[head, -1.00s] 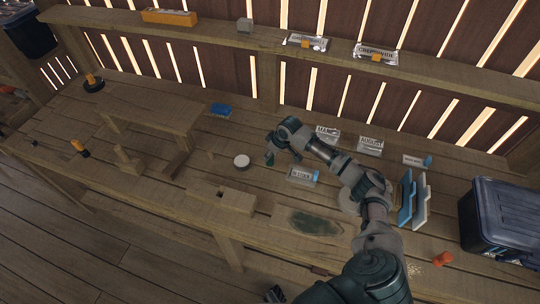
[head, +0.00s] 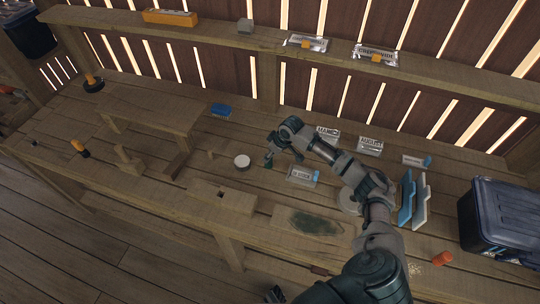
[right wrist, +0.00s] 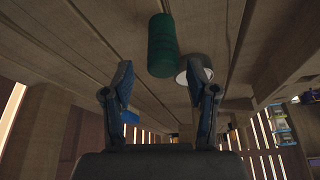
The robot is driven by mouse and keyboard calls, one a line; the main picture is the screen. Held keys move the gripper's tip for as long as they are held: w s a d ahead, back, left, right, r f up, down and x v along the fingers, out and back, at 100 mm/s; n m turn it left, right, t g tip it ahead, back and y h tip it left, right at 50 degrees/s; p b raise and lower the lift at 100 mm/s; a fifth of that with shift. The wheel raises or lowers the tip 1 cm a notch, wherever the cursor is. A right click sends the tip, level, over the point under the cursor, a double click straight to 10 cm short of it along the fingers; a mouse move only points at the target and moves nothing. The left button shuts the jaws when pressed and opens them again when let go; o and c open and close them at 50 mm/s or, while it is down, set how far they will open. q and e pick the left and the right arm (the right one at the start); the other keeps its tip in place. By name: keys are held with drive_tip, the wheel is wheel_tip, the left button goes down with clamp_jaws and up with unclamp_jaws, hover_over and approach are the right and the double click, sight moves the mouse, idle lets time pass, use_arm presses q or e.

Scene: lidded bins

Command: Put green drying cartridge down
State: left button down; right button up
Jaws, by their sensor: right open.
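The green drying cartridge (right wrist: 162,45) shows in the right wrist view as a dark green cylinder beyond the fingertips, between their lines. The fingers do not appear to touch it. My right gripper (right wrist: 165,85) is open and empty. In the head view my right gripper (head: 283,158) is low over the middle of the workbench (head: 170,190). I cannot make out the cartridge in that view; the hand may hide it. A white round tin (head: 242,161) stands left of the gripper; a white round thing (right wrist: 195,70) shows beside the cartridge in the wrist view. My left gripper is not in view.
Labelled packets (head: 303,176) lie close to the right gripper. A blue block (head: 220,110) lies behind left. Blue and white upright panels (head: 412,198), an orange piece (head: 442,258) and a dark lidded bin (head: 500,220) are right.

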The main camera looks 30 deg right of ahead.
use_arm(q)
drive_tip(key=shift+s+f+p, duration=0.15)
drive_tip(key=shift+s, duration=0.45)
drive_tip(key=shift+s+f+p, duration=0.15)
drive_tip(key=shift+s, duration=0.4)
use_arm(e)
drive_tip(key=v, duration=1)
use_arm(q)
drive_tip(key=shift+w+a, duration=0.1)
